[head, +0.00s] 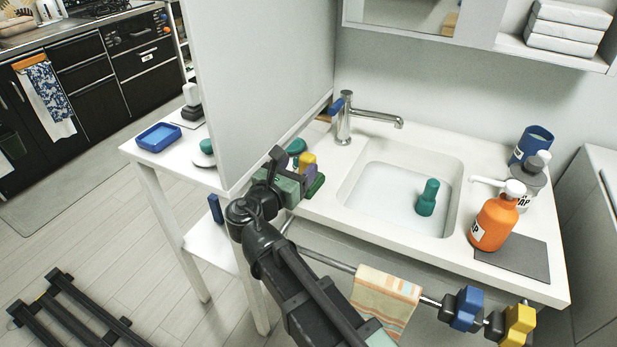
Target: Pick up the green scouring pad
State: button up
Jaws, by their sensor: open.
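A dark green flat piece that looks like the scouring pad (316,185) lies on the counter left of the sink basin, partly hidden by my gripper. My gripper (290,178) is low over the counter, beside this piece and overlapping it in the head view. It is open. Its fingertips are hard to make out, and I cannot tell whether they touch the pad. A yellow block (308,161) shows right behind the gripper; whether it rests on the pad is unclear.
A tall white panel (262,80) stands close to my gripper's left. The sink (385,205) holds a teal bottle-shaped object (428,198). A chrome faucet (345,125) stands behind. An orange soap bottle (495,222) is at the right. A striped towel (385,297) hangs on the front rail.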

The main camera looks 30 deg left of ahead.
aim_at(311, 153)
jog(key=w, duration=0.6)
jog(key=shift+w+d+f, duration=0.1)
jog(key=shift+w+d, duration=0.05)
jog(key=shift+d, duration=0.15)
grip_shut()
